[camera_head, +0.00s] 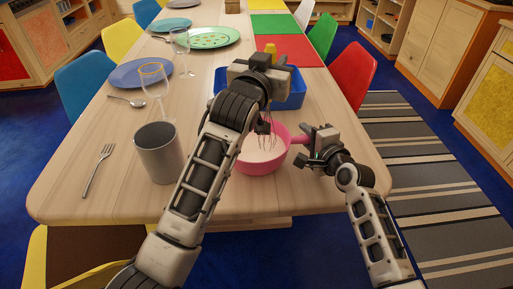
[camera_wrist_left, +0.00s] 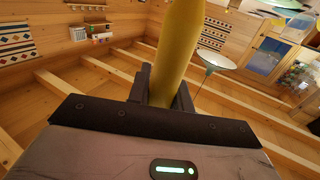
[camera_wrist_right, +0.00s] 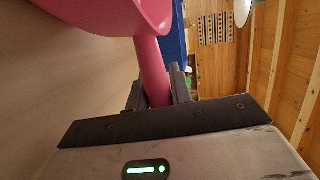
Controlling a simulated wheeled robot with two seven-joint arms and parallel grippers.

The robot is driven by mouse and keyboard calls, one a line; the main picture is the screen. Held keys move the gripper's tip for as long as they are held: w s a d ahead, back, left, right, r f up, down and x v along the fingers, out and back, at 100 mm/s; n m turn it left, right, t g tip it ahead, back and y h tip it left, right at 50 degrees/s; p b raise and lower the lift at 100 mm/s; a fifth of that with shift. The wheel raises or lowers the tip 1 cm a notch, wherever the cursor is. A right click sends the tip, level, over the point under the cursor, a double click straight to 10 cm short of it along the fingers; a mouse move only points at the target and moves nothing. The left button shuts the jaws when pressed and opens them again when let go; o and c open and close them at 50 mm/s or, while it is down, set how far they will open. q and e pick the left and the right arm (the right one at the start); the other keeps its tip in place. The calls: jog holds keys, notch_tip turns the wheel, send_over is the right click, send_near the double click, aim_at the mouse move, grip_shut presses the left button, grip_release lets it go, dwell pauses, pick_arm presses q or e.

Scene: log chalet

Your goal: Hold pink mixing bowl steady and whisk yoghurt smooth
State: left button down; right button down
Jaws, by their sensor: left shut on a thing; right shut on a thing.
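The pink mixing bowl (camera_head: 262,168) stands near the table's front edge with pale yoghurt (camera_head: 258,152) in it. My right gripper (camera_head: 308,139) is shut on the bowl's pink handle, which also shows between the fingers in the right wrist view (camera_wrist_right: 152,72). My left gripper (camera_head: 264,70) is above the bowl, shut on the whisk's yellow handle (camera_wrist_left: 178,50). The whisk's wires (camera_head: 269,138) hang down over the bowl, partly hidden by my left arm. I cannot tell how deep their tips are in the yoghurt.
A blue tray (camera_head: 294,100) is right behind the bowl, partly hidden by my left gripper. A grey cup (camera_head: 159,155), a fork (camera_head: 98,171), a wine glass (camera_head: 155,82) and a blue plate (camera_head: 140,75) are to the left. Chairs surround the table.

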pick_arm(q)
notch_tip(320, 180, up, 10)
pick_arm(e)
jog(key=shift+r, duration=0.1)
dwell(0.9)
dwell(0.4)
jog(key=c, duration=1.2)
grip_release()
jog(key=shift+o, duration=0.2)
